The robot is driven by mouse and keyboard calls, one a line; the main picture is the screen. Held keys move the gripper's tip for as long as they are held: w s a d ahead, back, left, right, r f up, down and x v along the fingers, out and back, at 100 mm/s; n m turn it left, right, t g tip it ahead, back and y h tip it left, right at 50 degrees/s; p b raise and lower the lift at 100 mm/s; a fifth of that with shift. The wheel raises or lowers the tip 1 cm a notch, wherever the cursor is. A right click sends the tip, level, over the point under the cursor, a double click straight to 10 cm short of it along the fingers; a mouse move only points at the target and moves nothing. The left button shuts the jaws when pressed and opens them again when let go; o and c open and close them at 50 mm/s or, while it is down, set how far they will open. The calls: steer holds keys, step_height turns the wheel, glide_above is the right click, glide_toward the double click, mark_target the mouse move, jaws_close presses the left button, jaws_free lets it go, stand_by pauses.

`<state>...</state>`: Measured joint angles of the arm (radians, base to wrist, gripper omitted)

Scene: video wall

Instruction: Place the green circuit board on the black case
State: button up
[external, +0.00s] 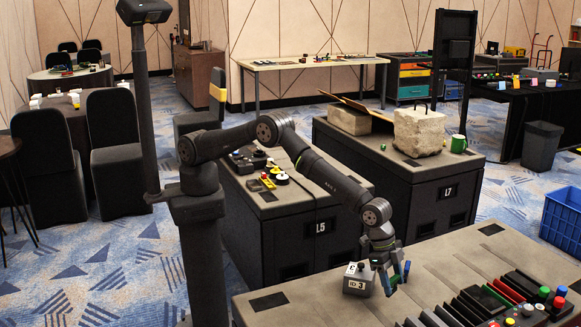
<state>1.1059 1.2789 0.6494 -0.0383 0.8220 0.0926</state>
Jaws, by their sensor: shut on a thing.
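My gripper (395,281) has blue fingers and hangs low over the left part of the front grey-topped bench. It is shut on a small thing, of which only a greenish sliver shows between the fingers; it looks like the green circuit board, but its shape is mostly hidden. Several flat black cases (470,307) stand in a row to the right of my gripper, apart from it. I cannot tell which one is the task's black case. A thin green strip (497,294) lies among them.
A pale grey box marked ID 3 (358,279) stands on the bench just left of my gripper. Red items and coloured knobs (545,293) crowd the bench's right end. Bare bench top (310,302) is free at the left. Cabinets L5 (312,232) and L7 (447,192) stand behind.

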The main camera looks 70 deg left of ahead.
steer(key=shift+f, duration=2)
steer(key=shift+f, duration=0.1)
steer(key=o, duration=0.9)
steer(key=shift+o, duration=0.2)
steer(key=v, duration=1.2)
steer(key=x, duration=1.2)
